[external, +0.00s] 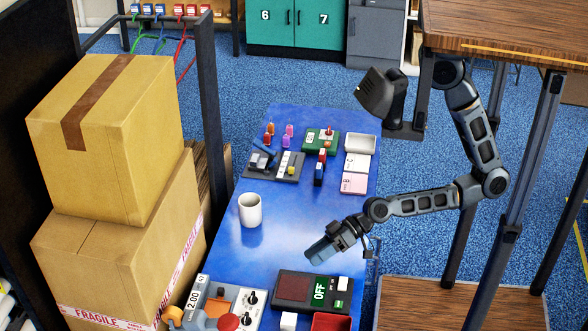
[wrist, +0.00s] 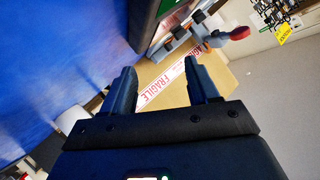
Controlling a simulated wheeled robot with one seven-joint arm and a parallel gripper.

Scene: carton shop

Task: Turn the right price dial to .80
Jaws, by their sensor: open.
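Two round white dials with dark centres sit on a grey panel at the bottom of the external view, one farther back (external: 251,297) and one nearer (external: 247,318). Their settings are too small to read. A "2.00" sign (external: 192,299) stands left of them. My gripper (external: 318,256) is above the blue table, behind the dials and to their right, and touches neither. In the wrist view my gripper (wrist: 161,78) is open and nothing is between its fingers. No dial can be made out in the wrist view.
A dark box with a green "OFF" display (external: 320,290) stands just in front of my gripper. A white cup (external: 250,210) stands on the blue table (external: 290,215). Stacked cartons (external: 125,245) rise at the left. The table's middle is mostly clear.

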